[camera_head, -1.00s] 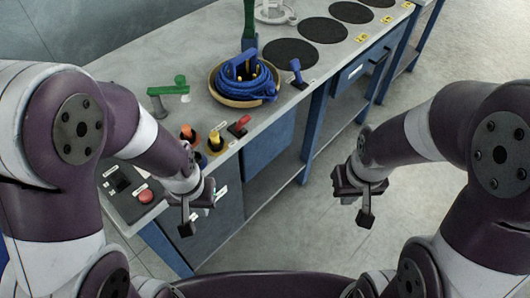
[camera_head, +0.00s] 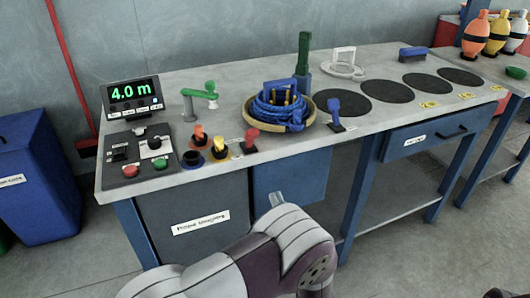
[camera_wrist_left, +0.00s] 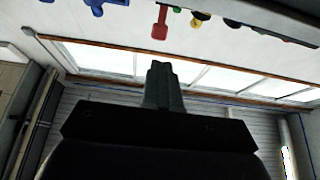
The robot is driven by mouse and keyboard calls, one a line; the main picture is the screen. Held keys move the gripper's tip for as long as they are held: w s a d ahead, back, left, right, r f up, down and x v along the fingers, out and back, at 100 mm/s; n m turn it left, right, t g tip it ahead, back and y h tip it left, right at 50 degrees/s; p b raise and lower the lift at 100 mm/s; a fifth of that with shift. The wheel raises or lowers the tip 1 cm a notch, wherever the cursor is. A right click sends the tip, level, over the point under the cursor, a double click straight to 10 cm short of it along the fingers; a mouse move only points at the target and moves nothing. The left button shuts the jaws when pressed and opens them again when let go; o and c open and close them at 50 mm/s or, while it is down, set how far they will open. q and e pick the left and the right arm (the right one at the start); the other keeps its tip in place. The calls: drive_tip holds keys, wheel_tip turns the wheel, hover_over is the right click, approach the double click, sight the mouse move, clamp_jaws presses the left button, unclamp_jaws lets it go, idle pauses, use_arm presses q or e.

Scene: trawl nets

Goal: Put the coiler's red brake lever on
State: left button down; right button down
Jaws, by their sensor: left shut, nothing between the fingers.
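The red brake lever (camera_head: 251,135) stands roughly upright on a small dark base near the front edge of the bench. It also shows at the top of the left wrist view (camera_wrist_left: 160,24), beyond the fingers. My left gripper (camera_wrist_left: 162,72) is shut and empty, apart from the lever. In the head view my left arm rises from the bottom, in front of the bench below the lever, and its fingers are not clear. The coiler's blue rope (camera_head: 271,112) lies in a round tan basin (camera_head: 302,124). My right gripper is not in view.
A blue lever (camera_head: 334,106) stands right of the basin. Orange (camera_head: 199,132) and yellow (camera_head: 219,144) handles stand close left of the red lever. A display (camera_head: 134,95) reading 4.0 m and a button panel (camera_head: 138,155) are at left. Black discs lie at right.

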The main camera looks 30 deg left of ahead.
sight(253, 138)
use_arm(q)
drive_tip(key=shift+d, duration=0.1)
drive_tip(key=shift+w, duration=0.1)
drive_tip(key=x, duration=1.4)
